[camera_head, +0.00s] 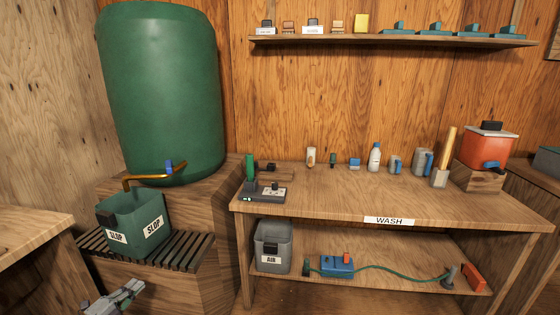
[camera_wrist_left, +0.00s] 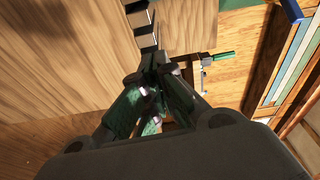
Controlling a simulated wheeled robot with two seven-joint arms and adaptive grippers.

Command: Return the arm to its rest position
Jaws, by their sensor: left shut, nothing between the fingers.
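My left gripper (camera_head: 128,297) shows at the bottom left of the head view, low in front of the slatted stand. Its fingers are shut and nothing is between them. In the left wrist view the closed fingers (camera_wrist_left: 158,80) point up the picture, with wood surfaces beyond them. They look apart from those surfaces, though the exact distance cannot be told. My right gripper is in neither view.
A wooden bench (camera_head: 40,235) edge is at left. A green SLOP bin (camera_head: 135,222) stands on the slatted rack (camera_head: 185,262) under a green tank (camera_head: 160,90). The WASH table (camera_head: 330,200) holds several small items; a grey AIR bin (camera_head: 272,240) sits on its lower shelf.

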